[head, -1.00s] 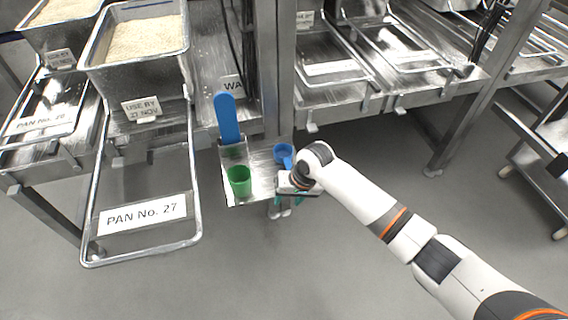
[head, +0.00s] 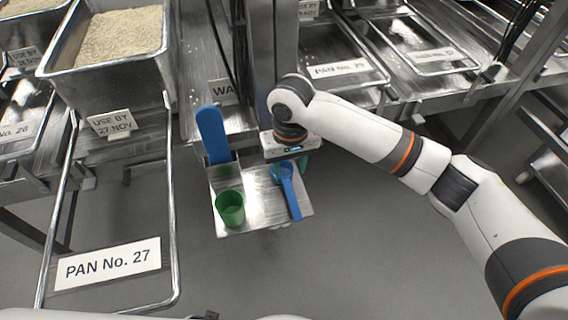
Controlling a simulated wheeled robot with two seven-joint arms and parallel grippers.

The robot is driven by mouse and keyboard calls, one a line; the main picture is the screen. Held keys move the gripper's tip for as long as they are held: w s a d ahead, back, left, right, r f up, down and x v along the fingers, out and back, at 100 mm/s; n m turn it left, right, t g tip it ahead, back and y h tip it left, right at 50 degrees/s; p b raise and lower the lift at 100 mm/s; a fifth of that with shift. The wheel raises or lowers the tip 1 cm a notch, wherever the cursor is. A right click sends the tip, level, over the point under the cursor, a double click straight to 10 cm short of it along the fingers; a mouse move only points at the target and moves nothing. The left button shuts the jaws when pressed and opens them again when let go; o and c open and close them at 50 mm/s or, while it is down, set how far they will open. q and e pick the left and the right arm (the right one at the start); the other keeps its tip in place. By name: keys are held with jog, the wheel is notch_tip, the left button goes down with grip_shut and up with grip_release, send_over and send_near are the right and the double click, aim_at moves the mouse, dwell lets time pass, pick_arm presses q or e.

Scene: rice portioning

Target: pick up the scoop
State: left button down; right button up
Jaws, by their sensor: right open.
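A blue scoop (head: 290,192) rests on the small metal shelf (head: 250,212), its handle pointing toward the front edge. Its bowl is largely hidden under my right gripper. My right gripper (head: 289,170) points down over the back right of the shelf, at the scoop's bowl end. Its teal fingers are partly seen on either side of the scoop and are open. I cannot tell whether they touch it. My left gripper is not seen.
A green cup (head: 230,208) stands on the shelf, left of the scoop. A blue paddle (head: 213,134) stands upright in a holder behind it. A rice-filled pan (head: 105,76) is at upper left, above the empty rack labelled PAN No. 27 (head: 177,240). A metal post rises behind my gripper.

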jog(key=b, duration=0.1)
send_over(291, 195)
jog(key=f, duration=0.5)
jog(key=shift+a+f, duration=0.25)
jog(key=shift+w+f, duration=0.15)
jog(key=shift+f, duration=0.45)
jog(key=f, duration=0.1)
jog(key=f+b, duration=0.1)
jog(key=f, duration=0.2)
jog(key=shift+d+f, duration=0.2)
jog(key=shift+d, duration=0.05)
jog(key=shift+f, duration=0.25)
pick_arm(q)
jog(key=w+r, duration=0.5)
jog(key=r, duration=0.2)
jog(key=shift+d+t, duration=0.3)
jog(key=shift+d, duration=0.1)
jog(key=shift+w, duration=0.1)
pick_arm(e)
jog(key=shift+c, duration=0.4)
jog(key=shift+r, duration=0.1)
grip_shut()
